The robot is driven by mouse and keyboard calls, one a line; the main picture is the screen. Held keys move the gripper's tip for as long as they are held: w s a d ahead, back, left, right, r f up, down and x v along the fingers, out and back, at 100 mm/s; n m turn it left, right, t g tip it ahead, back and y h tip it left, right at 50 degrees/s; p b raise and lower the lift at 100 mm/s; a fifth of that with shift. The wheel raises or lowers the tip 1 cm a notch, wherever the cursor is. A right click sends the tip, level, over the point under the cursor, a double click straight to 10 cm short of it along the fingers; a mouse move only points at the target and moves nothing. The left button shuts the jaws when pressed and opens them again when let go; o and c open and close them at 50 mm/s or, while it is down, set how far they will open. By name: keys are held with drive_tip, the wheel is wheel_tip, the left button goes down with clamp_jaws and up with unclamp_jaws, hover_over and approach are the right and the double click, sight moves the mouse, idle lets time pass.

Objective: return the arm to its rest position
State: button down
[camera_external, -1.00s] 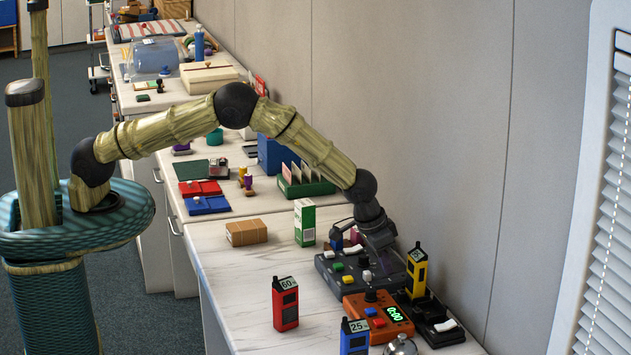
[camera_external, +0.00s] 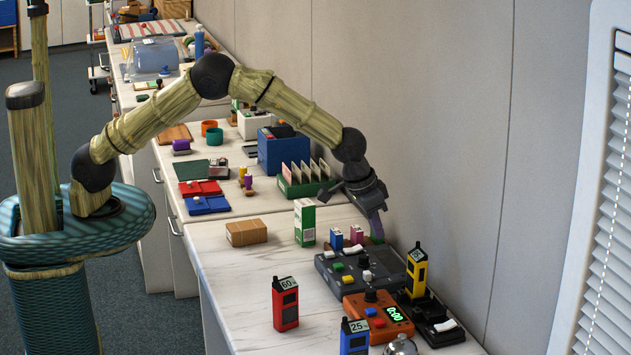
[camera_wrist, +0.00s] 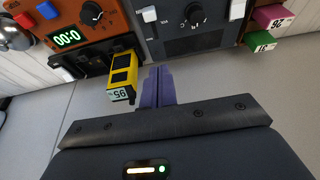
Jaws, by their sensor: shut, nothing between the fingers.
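My gripper (camera_external: 378,230) hangs in the air above the back edge of the long counter (camera_external: 240,283), close to the wall. It is shut and empty. In the wrist view its purple fingers (camera_wrist: 159,72) are together, with nothing between them. My arm is bent in a raised arch from its column at the left, with the elbow high. The grey control box (camera_external: 350,276) lies on the counter below and in front of the gripper, apart from it.
An orange timer box (camera_external: 378,318) and a yellow radio marked 95 (camera_external: 417,270) stand nearby. A red device (camera_external: 285,304) and a blue one (camera_external: 354,338) stand in front. A green-white carton (camera_external: 305,224) is left of the gripper. The wall (camera_external: 430,130) is close behind.

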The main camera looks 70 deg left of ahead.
idle(0.3)
drive_tip(key=s+a+r+p, duration=0.2)
drive_tip(key=s+a+r, duration=0.35)
drive_tip(key=a, duration=0.25)
drive_tip(key=s+a+r+p, duration=0.1)
drive_tip(key=s+a+r, duration=0.3)
drive_tip(key=s+a, duration=0.3)
drive_tip(key=s+a+r+p, duration=0.1)
drive_tip(key=s+a, duration=0.4)
drive_tip(key=s, duration=0.4)
drive_tip(key=s+a+r+g+p, duration=0.1)
drive_tip(key=s+a, duration=0.4)
drive_tip(key=s, duration=0.5)
drive_tip(key=shift+p+v, duration=0.7)
drive_tip(key=shift+v, duration=0.1)
